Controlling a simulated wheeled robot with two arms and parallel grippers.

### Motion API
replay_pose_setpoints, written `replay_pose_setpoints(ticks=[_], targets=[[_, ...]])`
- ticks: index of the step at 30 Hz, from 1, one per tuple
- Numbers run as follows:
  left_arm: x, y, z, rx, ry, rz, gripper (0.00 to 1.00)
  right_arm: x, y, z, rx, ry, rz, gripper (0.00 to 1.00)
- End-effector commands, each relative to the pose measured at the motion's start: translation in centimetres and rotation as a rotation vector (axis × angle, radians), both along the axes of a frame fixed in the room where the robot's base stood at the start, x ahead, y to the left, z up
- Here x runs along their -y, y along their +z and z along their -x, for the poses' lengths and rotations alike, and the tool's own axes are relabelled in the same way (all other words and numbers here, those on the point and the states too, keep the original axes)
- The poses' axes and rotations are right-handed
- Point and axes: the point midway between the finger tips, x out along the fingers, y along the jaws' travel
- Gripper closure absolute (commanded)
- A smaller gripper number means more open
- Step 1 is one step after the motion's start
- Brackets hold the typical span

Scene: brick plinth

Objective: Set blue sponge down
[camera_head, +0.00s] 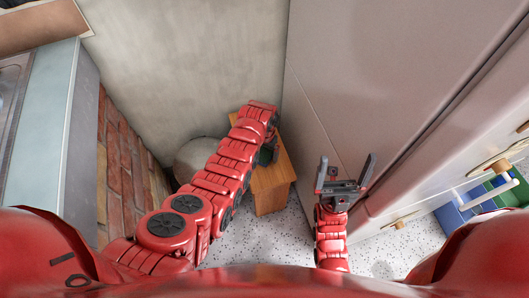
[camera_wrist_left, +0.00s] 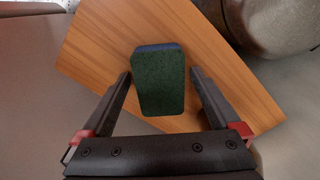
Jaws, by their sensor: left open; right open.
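The blue sponge (camera_wrist_left: 160,82) shows in the left wrist view as a dark green block with a blue edge along its far side. It appears to lie on the wooden top (camera_wrist_left: 105,50) of a small stool or table; I cannot tell whether it touches. My left gripper (camera_wrist_left: 161,73) is open, with one finger on each side of the sponge and a gap to each. In the head view my left gripper (camera_head: 267,156) is mostly hidden by its arm over the wooden piece (camera_head: 270,194), and the sponge is hidden. My right gripper (camera_head: 344,172) is open and empty.
A rounded grey object (camera_head: 194,158) stands beside the wooden piece, also in the left wrist view (camera_wrist_left: 280,22). A tall pale cabinet (camera_head: 390,80) rises on the right, a brick side (camera_head: 125,160) on the left. Speckled floor (camera_head: 260,238) is free in front.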

Motion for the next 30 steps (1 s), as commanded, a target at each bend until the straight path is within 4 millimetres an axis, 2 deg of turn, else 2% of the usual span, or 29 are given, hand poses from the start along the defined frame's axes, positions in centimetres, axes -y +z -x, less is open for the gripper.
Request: replay_pose_setpoints(ticks=[5, 8, 11, 21, 25, 30], targets=[[0.0, 0.9, 0.0, 0.0, 0.0, 0.0, 0.04, 0.0, 0.3, 0.0, 0.0, 0.0, 0.0, 0.0], [0.1, 2.1, -0.2, 0.005, 0.0, 0.001, 0.04, 0.0, 0.5, 0.0, 0.0, 0.0, 0.0, 0.0], [0.0, 3.5, 0.0, 0.004, 0.0, 0.002, 0.04, 0.0, 0.8, 0.0, 0.0, 0.0, 0.0, 0.0], [0.0, 10.2, -0.1, 0.006, 0.0, 0.002, 0.04, 0.0, 1.2, 0.0, 0.0, 0.0, 0.0, 0.0], [0.0, 11.7, 0.0, 0.0, -0.001, 0.0, 0.04, 0.0, 1.2, 0.0, 0.0, 0.0, 0.0, 0.0], [0.0, 12.3, 0.0, 0.002, 0.0, 0.001, 0.04, 0.0, 1.2, 0.0, 0.0, 0.0, 0.0, 0.0]])
